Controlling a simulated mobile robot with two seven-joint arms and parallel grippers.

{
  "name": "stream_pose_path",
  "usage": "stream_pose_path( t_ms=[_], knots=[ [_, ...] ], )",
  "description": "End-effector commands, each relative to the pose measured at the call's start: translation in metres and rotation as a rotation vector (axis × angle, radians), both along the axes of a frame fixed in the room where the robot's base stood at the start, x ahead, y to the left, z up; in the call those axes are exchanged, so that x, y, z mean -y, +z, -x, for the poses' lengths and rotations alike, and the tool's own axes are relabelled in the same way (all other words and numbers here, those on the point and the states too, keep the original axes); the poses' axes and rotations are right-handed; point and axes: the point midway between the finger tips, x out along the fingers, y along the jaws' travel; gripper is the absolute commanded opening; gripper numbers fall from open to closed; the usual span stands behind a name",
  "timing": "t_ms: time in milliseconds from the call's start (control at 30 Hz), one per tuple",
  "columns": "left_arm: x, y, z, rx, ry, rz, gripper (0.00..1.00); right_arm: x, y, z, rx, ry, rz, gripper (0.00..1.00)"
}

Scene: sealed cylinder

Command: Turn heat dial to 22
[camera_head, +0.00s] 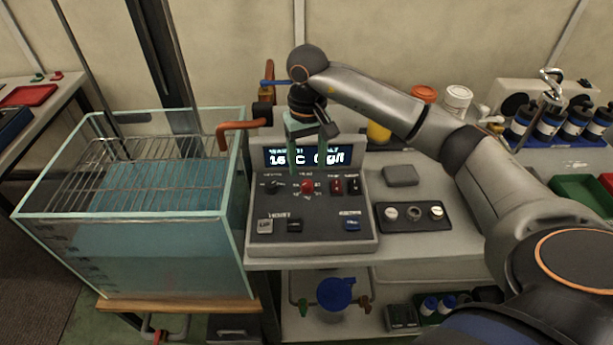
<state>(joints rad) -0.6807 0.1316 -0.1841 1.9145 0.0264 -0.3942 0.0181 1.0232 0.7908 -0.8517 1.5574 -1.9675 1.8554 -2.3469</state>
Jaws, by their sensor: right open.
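The control panel (312,236) stands on the bench beside the glass tank. Its lit display (281,156) shows what reads as 16 C on the left and about 0 g/l on the right, partly covered by my gripper. The heat dial (307,187) is a small red knob in the middle of the panel, below the display. My right gripper (307,160) is open and points down in front of the display, just above the heat dial. Whether its fingertips touch the dial cannot be told. My left gripper is not in view.
A black knob (271,187) sits left of the heat dial, and red switches (337,186) sit close on its right. The glass tank (150,250) with water and a wire rack adjoins the panel. An orange pipe (240,126) bends over the tank's rim. A black tray (414,226) lies right.

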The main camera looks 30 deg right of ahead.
Motion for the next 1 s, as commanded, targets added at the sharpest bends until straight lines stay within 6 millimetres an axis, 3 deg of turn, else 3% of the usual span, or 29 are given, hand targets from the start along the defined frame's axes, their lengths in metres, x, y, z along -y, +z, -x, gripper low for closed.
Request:
stream_pose_path(
  t_ms=[100, 300, 700, 1000],
  knots=[
    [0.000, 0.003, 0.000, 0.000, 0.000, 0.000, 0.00, 0.000, -0.024, 0.001, -0.004, 0.000, -0.002, 0.64],
    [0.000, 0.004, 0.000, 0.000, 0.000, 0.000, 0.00, -0.001, -0.048, 0.000, -0.001, 0.000, -0.002, 0.64],
    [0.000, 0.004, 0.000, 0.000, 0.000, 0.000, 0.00, -0.001, -0.056, 0.000, 0.001, 0.000, -0.002, 0.64],
    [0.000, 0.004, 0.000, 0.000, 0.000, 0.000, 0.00, -0.001, -0.056, 0.000, 0.001, 0.000, -0.002, 0.30]
  ],
)
